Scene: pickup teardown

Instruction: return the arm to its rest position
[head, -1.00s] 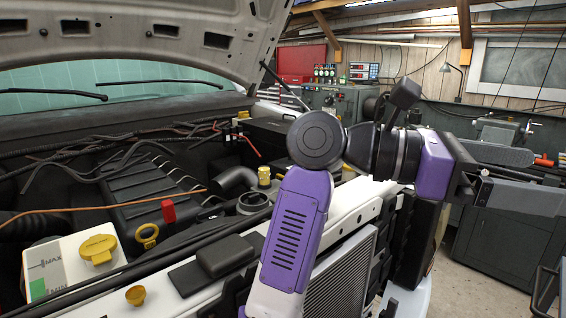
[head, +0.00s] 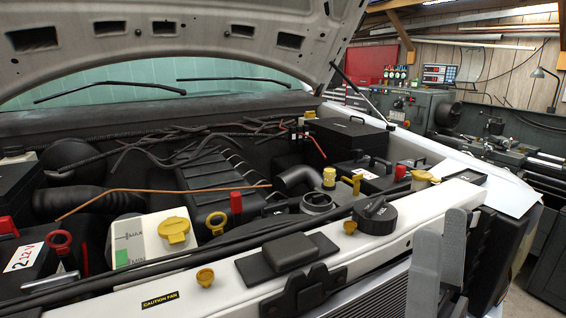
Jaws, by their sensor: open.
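My gripper (head: 442,236) shows at the lower right of the head view as two grey fingers pointing up. They stand apart with a gap between them, and nothing is between them. They are in front of the white front crossmember (head: 225,277) and the radiator (head: 378,290). The rest of my arm is out of view or below the frame edge.
The open hood (head: 170,40) hangs above the engine bay. A black cap (head: 375,213) sits on the crossmember, near an open round neck (head: 317,202). A white coolant tank (head: 145,236) is at left. A workbench with machines (head: 500,150) stands behind at right.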

